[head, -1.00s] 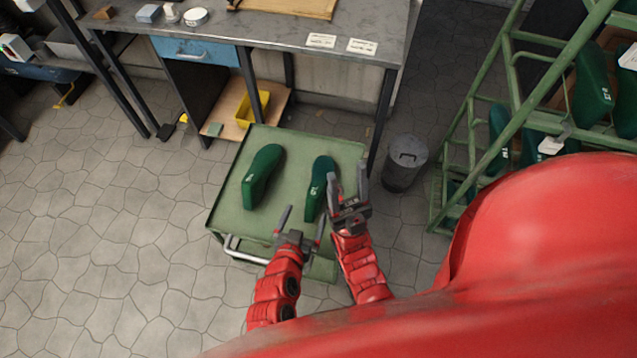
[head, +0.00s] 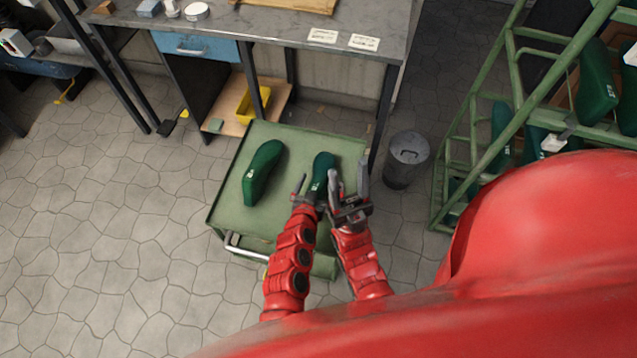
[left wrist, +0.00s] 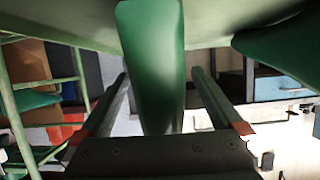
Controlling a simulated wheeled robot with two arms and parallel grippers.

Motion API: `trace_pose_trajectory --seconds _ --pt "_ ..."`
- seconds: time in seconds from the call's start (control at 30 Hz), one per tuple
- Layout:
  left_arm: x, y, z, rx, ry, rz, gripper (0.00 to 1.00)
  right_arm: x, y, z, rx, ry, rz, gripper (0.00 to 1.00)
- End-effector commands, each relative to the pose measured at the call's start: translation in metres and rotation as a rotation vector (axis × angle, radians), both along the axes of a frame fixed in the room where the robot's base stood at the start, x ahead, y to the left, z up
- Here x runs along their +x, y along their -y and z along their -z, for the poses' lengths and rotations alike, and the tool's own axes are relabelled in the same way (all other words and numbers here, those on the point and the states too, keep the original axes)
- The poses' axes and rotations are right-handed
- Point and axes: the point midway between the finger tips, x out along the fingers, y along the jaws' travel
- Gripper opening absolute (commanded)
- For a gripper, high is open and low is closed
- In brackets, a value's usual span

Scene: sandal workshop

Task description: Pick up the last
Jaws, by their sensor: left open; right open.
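Two dark green lasts lie on the green cart top (head: 225,205). The left last (head: 263,170) lies clear of both grippers. The right last (head: 322,167) has its near end hidden behind my grippers. My left gripper (head: 314,184) is open at the near end of this last. In the left wrist view the same last (left wrist: 152,50) lines up between the open fingers of the left gripper (left wrist: 160,74), and I cannot tell whether they touch it. The other last (left wrist: 272,45) shows at upper right there. My right gripper (head: 349,176) is open and empty, just right of the left one.
A workbench (head: 270,30) with a blue drawer (head: 195,48) stands behind the cart. A grey bin (head: 406,160) stands right of the cart. A green rack (head: 470,150) holding more green lasts is at the right. The floor at left is clear.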

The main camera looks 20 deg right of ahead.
Motion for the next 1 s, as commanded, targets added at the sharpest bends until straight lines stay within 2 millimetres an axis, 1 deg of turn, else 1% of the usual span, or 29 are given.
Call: trace_pose_trajectory --seconds 0.03,0.1,0.3,0.37,0.4,0.57,0.6,0.67,0.8,0.83,1.0 --pt "0.0052 0.0025 0.0002 -0.001 0.003 0.0 1.0 0.0 0.0 0.0002 0.0 0.0 0.0 0.5" --pt "0.0074 0.0041 0.0021 -0.001 0.002 -0.001 1.0 0.0 0.0 0.0002 0.0 0.0 0.0 0.5" --pt "0.0074 0.0042 0.0029 -0.001 0.002 -0.002 1.0 0.0001 0.0 0.0002 0.0 0.0 0.0 0.5" --pt "0.0074 0.0041 0.0027 -0.001 0.002 -0.002 0.91 0.0 0.0 0.0002 0.0 0.0 0.0 0.5" --pt "0.0073 0.0042 0.0027 -0.001 0.002 -0.002 0.84 0.0 0.0 0.0002 0.0 0.0 0.0 0.5" --pt "0.0073 0.0041 0.0027 -0.001 0.002 -0.002 0.55 0.0 0.0 0.0002 0.0 0.0 0.0 0.5" --pt "0.0073 0.0041 0.0027 -0.001 0.002 -0.002 0.48 0.0 0.0 0.0002 0.0 0.0 0.0 0.5" --pt "0.0073 0.0041 0.0027 -0.001 0.002 -0.002 0.37 0.0 0.0 0.0002 0.0 0.0 0.0 0.5" --pt "0.0072 0.004 0.0027 -0.001 0.002 -0.002 0.12 0.0 0.0 0.0002 0.0 0.0 0.0 0.5" --pt "0.0074 0.0041 0.0023 -0.001 0.002 -0.002 0.1 0.0 0.0 0.0001 0.0 0.0 0.0 0.5" --pt "0.0074 0.0041 0.0022 -0.001 0.002 -0.002 0.1 0.0 0.0 0.0 0.0 0.0 0.0 0.5"
